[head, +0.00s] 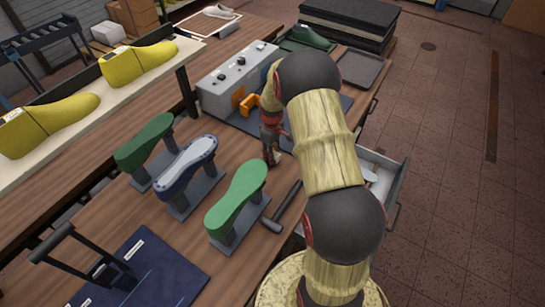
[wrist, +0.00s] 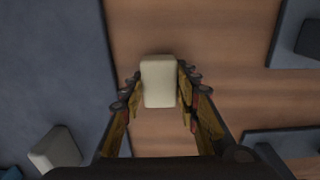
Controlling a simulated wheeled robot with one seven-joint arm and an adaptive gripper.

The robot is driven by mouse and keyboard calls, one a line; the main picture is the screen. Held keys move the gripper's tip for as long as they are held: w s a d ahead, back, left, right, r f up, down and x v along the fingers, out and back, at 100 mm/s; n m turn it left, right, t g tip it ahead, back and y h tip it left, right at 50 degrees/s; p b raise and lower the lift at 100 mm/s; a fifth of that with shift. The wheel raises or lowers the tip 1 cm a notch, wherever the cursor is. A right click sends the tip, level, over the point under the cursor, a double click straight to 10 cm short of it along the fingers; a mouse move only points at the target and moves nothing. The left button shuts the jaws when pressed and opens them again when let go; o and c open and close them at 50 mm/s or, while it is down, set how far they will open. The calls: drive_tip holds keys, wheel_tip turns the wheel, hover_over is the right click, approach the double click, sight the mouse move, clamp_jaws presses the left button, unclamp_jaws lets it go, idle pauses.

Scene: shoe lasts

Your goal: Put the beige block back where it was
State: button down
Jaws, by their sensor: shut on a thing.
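The beige block (wrist: 159,80) is between the two fingers of my gripper (wrist: 160,92) in the wrist view, with a finger against each side. Bare wooden bench top shows around it; I cannot tell whether the block touches the wood. In the head view my gripper (head: 271,152) points down at the bench, between the green shoe last and the grey control box. The block cannot be made out there.
A blue-grey mat (wrist: 50,60) lies left in the wrist view, with another pale block (wrist: 55,148) on it. In the head view, a green last (head: 236,198), a hammer (head: 282,208), a control box (head: 238,78) and an open drawer (head: 385,185) are near my arm.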

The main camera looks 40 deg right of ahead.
drive_tip(key=shift+f, duration=0.45)
drive_tip(key=shift+f, duration=0.15)
drive_tip(key=c, duration=1.3)
unclamp_jaws()
drive_tip(key=shift+c, duration=0.2)
